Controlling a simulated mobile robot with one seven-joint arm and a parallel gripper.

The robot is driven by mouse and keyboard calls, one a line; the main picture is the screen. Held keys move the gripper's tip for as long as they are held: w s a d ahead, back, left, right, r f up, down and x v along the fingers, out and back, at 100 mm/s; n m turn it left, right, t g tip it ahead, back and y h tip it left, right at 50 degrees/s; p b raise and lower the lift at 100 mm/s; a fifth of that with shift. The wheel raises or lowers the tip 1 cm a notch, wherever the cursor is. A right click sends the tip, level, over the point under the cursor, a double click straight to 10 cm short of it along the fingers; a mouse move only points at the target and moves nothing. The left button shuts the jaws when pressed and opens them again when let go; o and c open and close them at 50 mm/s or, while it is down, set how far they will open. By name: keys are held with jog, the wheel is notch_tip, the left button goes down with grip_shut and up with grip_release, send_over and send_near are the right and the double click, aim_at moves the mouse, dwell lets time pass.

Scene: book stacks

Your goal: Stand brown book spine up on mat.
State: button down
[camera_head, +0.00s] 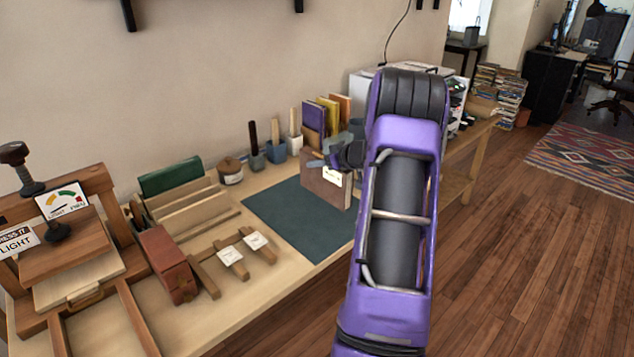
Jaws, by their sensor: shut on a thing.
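The brown book (322,187) is upright on or just over the far right part of the dark green mat (290,218). A white label shows on its right part. I cannot tell whether its lower edge touches the mat. My gripper (335,160) is at the book's top edge, shut on it. My purple arm comes in from the lower right and hides the area right of the book. The fingertips are small and partly hidden.
Upright purple, yellow and orange books (328,113) stand behind the mat, beside several small pots (276,151). A wooden press (75,255), a red block (167,264) and wooden pieces with labels (232,255) lie left. The mat's front is clear.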

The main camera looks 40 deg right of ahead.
aim_at(349, 171)
jog(key=shift+w+f, duration=0.1)
jog(key=shift+f, duration=2.05)
jog(key=shift+f+b, duration=0.25)
jog(key=shift+b, duration=0.1)
jog(key=shift+c, duration=2.4)
grip_release()
jog(key=shift+r, duration=0.15)
jog(key=shift+r+p, duration=0.15)
jog(key=shift+p, duration=0.15)
jog(key=v, duration=1.2)
jog(key=shift+b, duration=0.3)
